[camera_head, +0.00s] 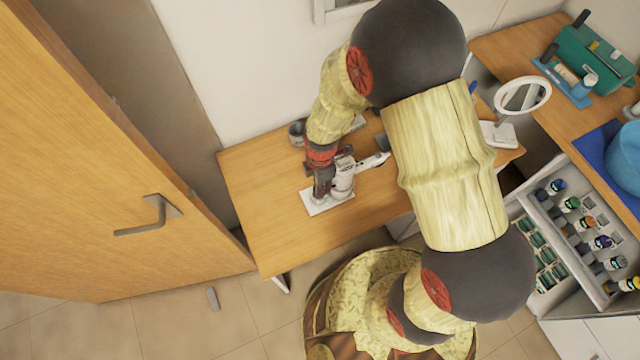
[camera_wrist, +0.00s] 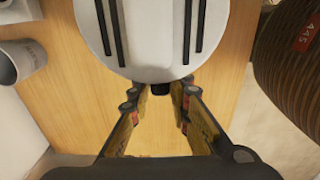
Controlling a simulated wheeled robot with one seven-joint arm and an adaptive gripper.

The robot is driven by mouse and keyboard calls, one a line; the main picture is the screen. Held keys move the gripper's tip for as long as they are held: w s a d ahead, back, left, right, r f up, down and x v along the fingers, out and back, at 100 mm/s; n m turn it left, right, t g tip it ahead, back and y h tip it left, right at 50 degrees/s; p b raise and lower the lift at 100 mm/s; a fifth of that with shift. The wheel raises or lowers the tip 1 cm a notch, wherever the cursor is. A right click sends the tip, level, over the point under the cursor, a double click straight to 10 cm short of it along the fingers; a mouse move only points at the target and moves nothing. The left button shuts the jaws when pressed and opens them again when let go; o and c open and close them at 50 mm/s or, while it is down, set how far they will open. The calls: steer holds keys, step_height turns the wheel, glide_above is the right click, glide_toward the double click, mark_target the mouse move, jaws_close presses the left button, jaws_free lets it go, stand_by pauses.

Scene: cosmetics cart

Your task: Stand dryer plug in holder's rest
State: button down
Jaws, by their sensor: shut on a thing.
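A white hair dryer (camera_head: 344,176) stands over a white plate-like base (camera_head: 322,206), which looks like the holder's, on the wooden table. Its pale nozzle points right. My gripper (camera_head: 324,186) is low over the plate, at the dryer's left side. In the wrist view a rounded white body with dark slots (camera_wrist: 155,55) fills the top middle, just beyond my gripper's fingertips (camera_wrist: 160,98). A small black piece (camera_wrist: 160,89), which looks like the dryer plug, shows between the fingertips. My gripper is shut on it, though the contact is partly hidden. The holder's rest is not clearly visible.
A grey cup (camera_head: 296,132) stands at the table's back, also at left in the wrist view (camera_wrist: 20,62). A round mirror (camera_head: 523,96) stands right. An open drawer with bottles (camera_head: 585,225) is lower right. A wooden door (camera_head: 90,170) is left. The table's front left is bare.

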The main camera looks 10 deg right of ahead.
steer(key=shift+f+b, duration=0.6)
steer(key=shift+f, duration=0.25)
steer(key=c, duration=1.6)
jaws_free()
step_height(320, 180, up, 12)
steer(key=shift+r, duration=0.1)
